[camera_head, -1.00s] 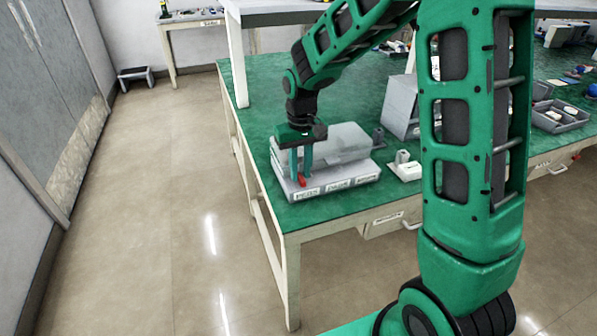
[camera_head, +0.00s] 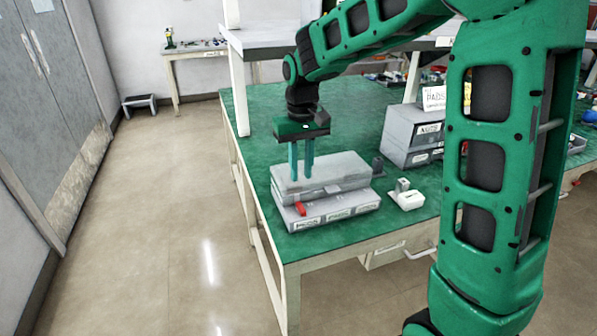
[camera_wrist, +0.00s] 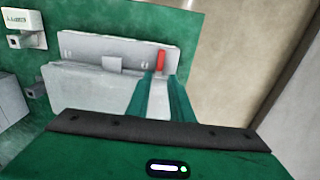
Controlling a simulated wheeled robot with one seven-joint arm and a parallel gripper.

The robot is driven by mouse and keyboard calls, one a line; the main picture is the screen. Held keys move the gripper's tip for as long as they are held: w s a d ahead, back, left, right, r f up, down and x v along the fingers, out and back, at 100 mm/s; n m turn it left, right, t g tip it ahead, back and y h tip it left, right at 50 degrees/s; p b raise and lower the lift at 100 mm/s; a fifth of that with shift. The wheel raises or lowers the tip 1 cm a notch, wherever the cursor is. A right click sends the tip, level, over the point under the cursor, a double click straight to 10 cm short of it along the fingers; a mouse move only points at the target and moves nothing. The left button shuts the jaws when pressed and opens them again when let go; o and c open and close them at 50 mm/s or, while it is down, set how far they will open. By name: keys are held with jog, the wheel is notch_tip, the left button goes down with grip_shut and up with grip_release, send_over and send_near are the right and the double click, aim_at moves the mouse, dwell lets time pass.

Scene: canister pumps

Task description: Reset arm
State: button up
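My gripper (camera_head: 301,172) hangs fingers-down above a grey unit at the near left corner of the green bench. Its two green fingers are apart with a narrow gap and nothing visible between them; they also show in the wrist view (camera_wrist: 161,78). The grey unit (camera_head: 325,182) has a raised block on top and a lower front ledge with several labels. A small red lever (camera_head: 300,209) stands at the ledge's left end, below and in front of the fingers. In the wrist view the red lever (camera_wrist: 160,61) lies beyond the fingertips, apart from them.
A white fixture (camera_head: 406,198) and a small dark grey block (camera_head: 377,166) stand right of the unit. A grey labelled drawer box (camera_head: 412,137) is farther back. A shelf (camera_head: 262,45) overhangs the green bench (camera_head: 270,115). Open floor (camera_head: 160,200) lies left.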

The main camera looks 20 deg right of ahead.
jog(key=s+d+r+m, duration=0.1)
jog(key=s+d+m, duration=0.1)
jog(key=s+d, duration=0.75)
jog(key=s+d+r+m, duration=0.1)
jog(key=s+d+m, duration=0.35)
jog(key=s, duration=0.75)
jog(key=s+d+f, duration=0.2)
jog(key=s+d, duration=0.1)
jog(key=s, duration=0.7)
jog(key=shift+s, duration=0.2)
